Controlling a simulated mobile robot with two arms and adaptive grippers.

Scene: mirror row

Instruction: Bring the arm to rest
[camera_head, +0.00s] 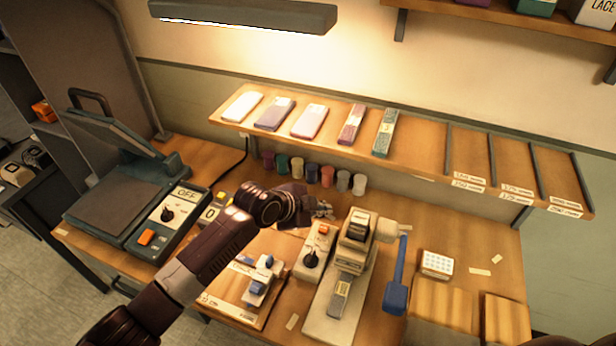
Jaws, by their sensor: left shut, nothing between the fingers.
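My left arm comes in from the lower left and reaches over the workbench (470,240). My left gripper (326,211) is at its end, small in view, shut and empty. It is above the bench, just in front of the row of small coloured spools and close to the upper end of a grey switch box with a black knob (311,258). I cannot tell whether it touches anything. My right gripper is not in view.
A dark press with an "OFF" panel (168,212) stands at left. A machine with a blue lever (398,278) stands right of my gripper. A sloped shelf (420,150) holding several flat packs runs above.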

